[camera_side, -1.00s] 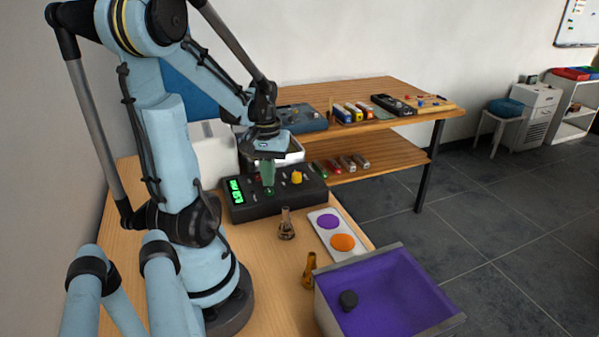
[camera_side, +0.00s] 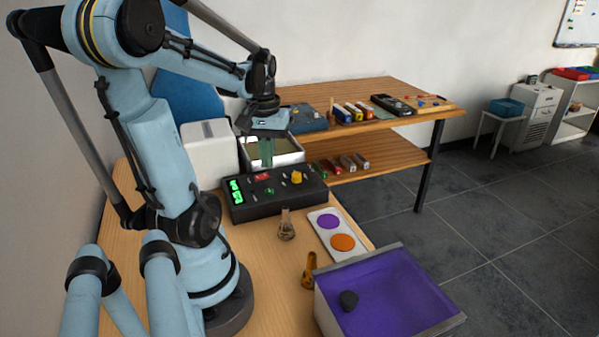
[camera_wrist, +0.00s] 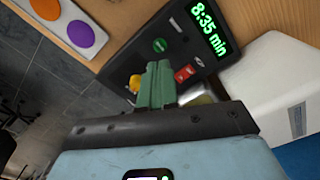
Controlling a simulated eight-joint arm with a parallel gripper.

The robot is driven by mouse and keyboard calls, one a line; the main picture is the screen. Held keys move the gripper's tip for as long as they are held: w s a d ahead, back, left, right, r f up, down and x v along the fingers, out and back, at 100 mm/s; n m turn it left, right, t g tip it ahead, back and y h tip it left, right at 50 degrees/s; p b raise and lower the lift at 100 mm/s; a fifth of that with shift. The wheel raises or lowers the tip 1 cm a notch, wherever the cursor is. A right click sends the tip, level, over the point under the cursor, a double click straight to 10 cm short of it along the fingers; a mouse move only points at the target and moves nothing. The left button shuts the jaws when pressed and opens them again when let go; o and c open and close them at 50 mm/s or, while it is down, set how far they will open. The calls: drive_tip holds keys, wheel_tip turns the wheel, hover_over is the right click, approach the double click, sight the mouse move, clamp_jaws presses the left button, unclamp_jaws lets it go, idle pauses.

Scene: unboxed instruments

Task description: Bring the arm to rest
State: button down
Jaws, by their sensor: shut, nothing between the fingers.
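My gripper (camera_side: 266,154) hangs from my blue arm above the back edge of a black control box, pointing down. Its green fingers are shut with nothing between them, and they also show in the wrist view (camera_wrist: 158,72). The control box (camera_side: 262,207) has a lit green display, a red switch, a green button and a yellow knob. In the wrist view the display on the control box (camera_wrist: 190,40) reads 8:35 min. The fingers appear apart from the box.
A white box (camera_side: 209,152) and a metal-rimmed tray (camera_side: 290,157) stand behind. In front are a flask (camera_side: 286,226), a plate (camera_side: 318,217) with purple and orange discs, an amber bottle (camera_side: 309,272) and a purple-lined bin (camera_side: 405,290) holding a dark lump (camera_side: 348,300). A shelf table (camera_side: 400,140) stands behind.

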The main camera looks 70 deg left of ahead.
drive_tip(key=shift+w, duration=0.1)
drive_tip(key=w+d+r+m+t, duration=0.1)
drive_tip(key=w+d+m+t, duration=0.2)
drive_tip(key=d, duration=0.8)
drive_tip(key=w+d+r+m+t, duration=0.1)
drive_tip(key=w+d+m+t, duration=0.3)
drive_tip(key=w+d+m, duration=0.3)
drive_tip(key=d+m, duration=0.2)
drive_tip(key=d, duration=0.2)
drive_tip(key=shift+w+d, duration=0.3)
drive_tip(key=shift+w, duration=0.1)
